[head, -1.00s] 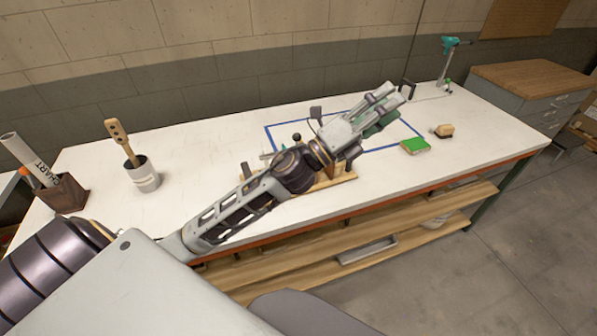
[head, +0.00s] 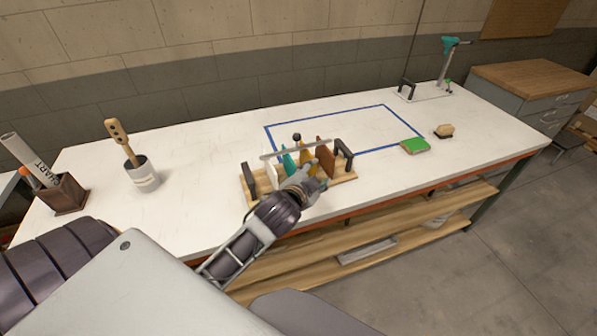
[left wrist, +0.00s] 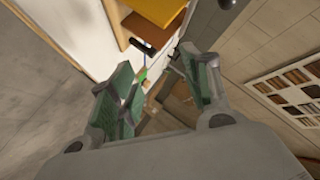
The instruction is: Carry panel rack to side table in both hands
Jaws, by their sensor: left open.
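The panel rack (head: 346,179) stands on the white workbench, with a wooden base, black end handles and upright teal, yellow and brown-red panels. A pale bar runs across its top. My left gripper (head: 308,184) is at the near side of the rack, overlapping its front; whether it touches cannot be told. In the left wrist view my gripper (left wrist: 158,85) is open, with green finger pads and nothing between them. A yellow panel (left wrist: 158,10) and a black handle (left wrist: 142,46) show beyond it. A wooden-topped cabinet (head: 530,82) stands at the right. My right gripper is not in view.
A blue tape outline (head: 325,113) lies behind the rack. A utensil cup (head: 143,176) and a brown box (head: 66,194) stand left. A teal-headed stand (head: 445,65) is at the back right.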

